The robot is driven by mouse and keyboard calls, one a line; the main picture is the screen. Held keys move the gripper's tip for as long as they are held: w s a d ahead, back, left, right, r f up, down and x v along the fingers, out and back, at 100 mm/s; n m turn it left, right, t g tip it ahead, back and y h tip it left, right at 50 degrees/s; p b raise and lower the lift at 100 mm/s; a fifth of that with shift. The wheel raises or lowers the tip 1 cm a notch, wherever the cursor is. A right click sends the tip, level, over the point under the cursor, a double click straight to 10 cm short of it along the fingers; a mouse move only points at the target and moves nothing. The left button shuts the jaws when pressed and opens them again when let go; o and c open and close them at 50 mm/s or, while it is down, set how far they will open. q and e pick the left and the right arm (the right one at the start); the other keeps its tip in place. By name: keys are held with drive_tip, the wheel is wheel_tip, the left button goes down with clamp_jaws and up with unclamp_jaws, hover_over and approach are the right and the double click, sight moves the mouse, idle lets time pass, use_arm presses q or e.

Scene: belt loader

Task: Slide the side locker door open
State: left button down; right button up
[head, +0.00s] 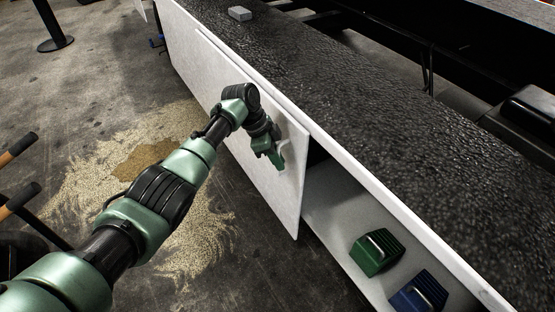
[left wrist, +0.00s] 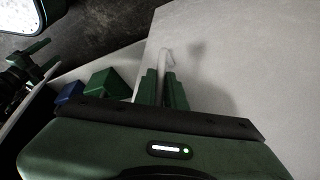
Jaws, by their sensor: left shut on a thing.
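The side locker door (head: 255,150) is a flat white panel on the front of the long cabinet. It stands partly open, with a dark gap and the locker's inside (head: 340,215) showing to its right. My left gripper (head: 279,156) is at the door's right part, shut on its pale handle. In the left wrist view the two green fingers (left wrist: 162,88) are close together on the handle (left wrist: 167,58), with the door face (left wrist: 240,70) behind. My right gripper is not in the head view. A dark and green shape (left wrist: 30,68) at the left wrist view's edge may be it.
A green block (head: 376,252) and a blue block (head: 418,293) sit inside the locker. A small grey block (head: 240,13) lies on the dark belt (head: 330,95). Tan granules (head: 150,160) are spilled on the floor. A black post (head: 52,30) stands at the upper left.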

use_arm(q)
drive_tip(key=c, duration=1.8)
unclamp_jaws()
drive_tip(key=shift+o, duration=0.2)
drive_tip(key=shift+r, duration=0.1)
drive_tip(key=shift+a+r, duration=0.1)
drive_tip(key=shift+r, duration=0.15)
drive_tip(key=p+v, duration=0.1)
drive_tip(key=v, duration=0.6)
drive_tip(key=shift+p, duration=0.3)
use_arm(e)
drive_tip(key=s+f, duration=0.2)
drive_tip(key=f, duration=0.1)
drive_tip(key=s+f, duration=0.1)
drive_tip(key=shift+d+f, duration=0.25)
use_arm(q)
drive_tip(key=shift+r, duration=0.1)
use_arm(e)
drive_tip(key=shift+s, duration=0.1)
